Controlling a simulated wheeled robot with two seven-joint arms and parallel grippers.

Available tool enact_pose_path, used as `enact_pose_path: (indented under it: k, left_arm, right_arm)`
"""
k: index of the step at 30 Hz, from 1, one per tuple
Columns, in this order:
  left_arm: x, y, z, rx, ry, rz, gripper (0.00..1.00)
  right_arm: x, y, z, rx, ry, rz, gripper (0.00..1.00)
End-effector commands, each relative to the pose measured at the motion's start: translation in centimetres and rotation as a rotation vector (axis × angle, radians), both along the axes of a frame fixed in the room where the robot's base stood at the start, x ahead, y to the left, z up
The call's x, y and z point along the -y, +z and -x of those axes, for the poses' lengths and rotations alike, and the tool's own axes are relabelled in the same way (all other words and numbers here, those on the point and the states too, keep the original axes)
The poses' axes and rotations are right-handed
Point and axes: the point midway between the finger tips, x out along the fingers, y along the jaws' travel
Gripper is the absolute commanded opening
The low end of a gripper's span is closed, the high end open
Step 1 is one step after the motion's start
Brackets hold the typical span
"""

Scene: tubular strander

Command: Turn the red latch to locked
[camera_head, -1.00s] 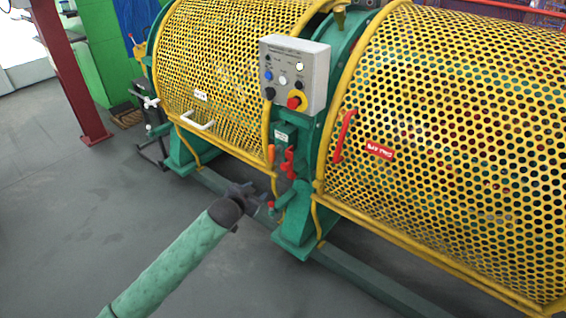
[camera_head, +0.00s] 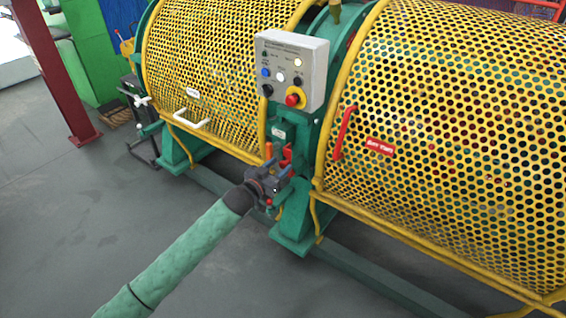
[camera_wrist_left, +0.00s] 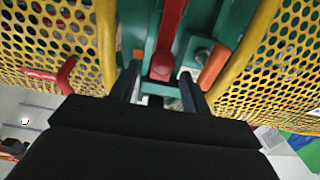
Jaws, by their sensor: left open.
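The red latch (camera_head: 287,153) is on the green post between the two yellow mesh guards, below the control box. In the left wrist view the red latch (camera_wrist_left: 168,45) hangs down with its rounded end in line with the gap between the fingers. My left gripper (camera_head: 279,177) is open just below and in front of it and hides its lower part in the head view. In the left wrist view the gripper's fingers (camera_wrist_left: 160,88) stand on either side of the latch's end; I cannot tell whether they touch it. My right gripper is not in view.
An orange handle (camera_head: 269,150) is close to the left of the latch. The grey control box (camera_head: 291,70) with a red stop button is above. Perforated yellow guards (camera_head: 440,130) stand on both sides; the right one has a red handle (camera_head: 344,133).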

Motion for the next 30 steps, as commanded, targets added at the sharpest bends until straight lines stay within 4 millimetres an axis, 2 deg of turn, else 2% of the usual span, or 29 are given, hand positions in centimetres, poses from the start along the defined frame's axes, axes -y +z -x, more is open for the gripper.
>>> enact_pose_path:
  k: [6, 17, 18, 20, 25, 30]
  left_arm:
    - [1.3, 0.0, -2.0, -0.001, 0.001, -0.001, 0.47]
    - [1.7, 0.0, -2.4, 0.000, 0.001, -0.001, 0.47]
    - [1.7, 0.0, -2.4, 0.000, 0.001, -0.001, 0.45]
    - [1.7, 0.0, -2.4, 0.000, 0.001, -0.001, 0.34]
    - [1.7, 0.0, -2.4, 0.000, 0.001, -0.001, 0.00]
    - [1.7, 0.0, -2.4, 0.001, 0.001, -0.003, 0.00]
  right_arm:
    - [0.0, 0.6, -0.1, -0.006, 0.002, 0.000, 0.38]
    - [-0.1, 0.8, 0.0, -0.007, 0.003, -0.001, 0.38]
    - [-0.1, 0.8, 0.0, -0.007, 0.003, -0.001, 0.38]
    - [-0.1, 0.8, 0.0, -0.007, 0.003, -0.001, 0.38]
    - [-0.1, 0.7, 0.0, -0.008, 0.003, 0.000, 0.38]
    - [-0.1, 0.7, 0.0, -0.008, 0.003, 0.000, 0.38]
